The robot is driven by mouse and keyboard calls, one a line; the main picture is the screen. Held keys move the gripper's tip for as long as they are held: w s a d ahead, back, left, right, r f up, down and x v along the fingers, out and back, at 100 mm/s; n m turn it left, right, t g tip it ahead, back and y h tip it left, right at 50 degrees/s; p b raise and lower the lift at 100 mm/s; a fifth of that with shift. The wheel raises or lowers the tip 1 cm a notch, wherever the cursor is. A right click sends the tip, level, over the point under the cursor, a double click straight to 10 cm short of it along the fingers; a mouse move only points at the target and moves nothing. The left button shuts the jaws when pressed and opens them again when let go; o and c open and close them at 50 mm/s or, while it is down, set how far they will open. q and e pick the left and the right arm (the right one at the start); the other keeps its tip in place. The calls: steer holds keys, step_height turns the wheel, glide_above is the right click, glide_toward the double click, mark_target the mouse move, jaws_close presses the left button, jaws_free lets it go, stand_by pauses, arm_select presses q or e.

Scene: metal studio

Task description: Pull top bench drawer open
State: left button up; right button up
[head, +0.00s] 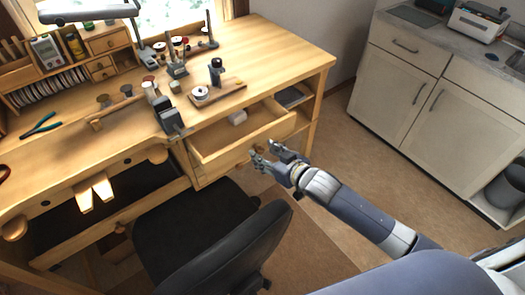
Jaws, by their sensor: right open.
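The top bench drawer (213,165) sticks out from the right side of the wooden workbench (268,50), pulled open, with its inside showing. A small white roll-like item (238,117) lies inside at the back. My right gripper (265,154) is at the right part of the drawer front, its fingers apart beside a small round knob. I cannot tell whether the fingers touch the knob. My left gripper is not in view.
A black chair (215,245) stands close in front of the bench, below the drawer. An open shelf (291,96) is right of the drawer. Pale cabinets (405,85) stand at the right, with free floor (350,150) between. Tools cover the bench top.

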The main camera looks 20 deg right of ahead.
steer(key=shift+x, duration=0.9)
